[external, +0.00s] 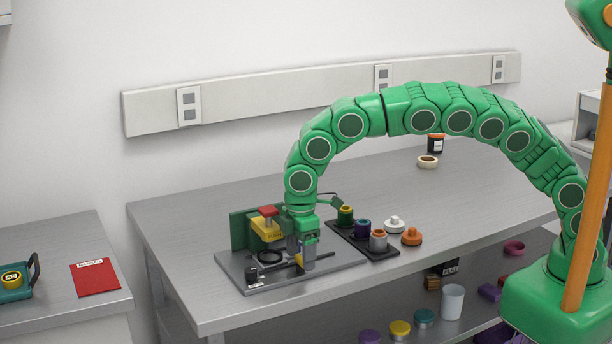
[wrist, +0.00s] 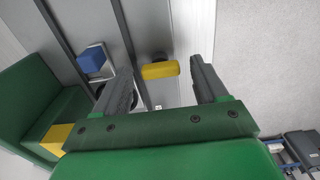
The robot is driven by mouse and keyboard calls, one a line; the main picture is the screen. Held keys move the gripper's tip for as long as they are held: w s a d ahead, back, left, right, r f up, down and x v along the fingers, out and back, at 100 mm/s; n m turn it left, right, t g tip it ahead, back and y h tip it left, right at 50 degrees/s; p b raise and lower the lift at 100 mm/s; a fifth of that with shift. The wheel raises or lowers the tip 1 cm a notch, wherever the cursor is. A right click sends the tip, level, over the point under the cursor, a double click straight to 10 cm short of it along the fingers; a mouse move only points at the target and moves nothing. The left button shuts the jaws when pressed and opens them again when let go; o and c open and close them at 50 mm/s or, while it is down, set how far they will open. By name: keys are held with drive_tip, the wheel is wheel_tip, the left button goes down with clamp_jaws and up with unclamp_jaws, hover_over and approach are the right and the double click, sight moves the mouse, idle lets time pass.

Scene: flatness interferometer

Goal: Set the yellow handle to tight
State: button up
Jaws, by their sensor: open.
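The yellow handle (wrist: 160,71) shows in the wrist view as a short yellow bar between my two fingertips, with a gap on either side. In the external view the yellow handle (external: 299,260) is a small yellow piece at the front of the instrument's grey base plate (external: 262,284), partly hidden by my fingers. My gripper (external: 302,262) is open and points down over the plate. It also shows in the wrist view (wrist: 162,72), its fingers left and right of the handle. I cannot make out any tight marking.
A green upright (external: 238,232) and a yellow block with a red top (external: 267,224) stand close left of my gripper. A blue block (wrist: 93,60) is near my left finger. A black tray (external: 380,252) with several cylinders lies to the right. The table behind is mostly clear.

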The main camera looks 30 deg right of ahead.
sight(301, 257)
wheel_tip(301, 257, up, 8)
drive_tip(key=shift+f, duration=0.2)
drive_tip(key=shift+r, duration=0.1)
idle(0.7)
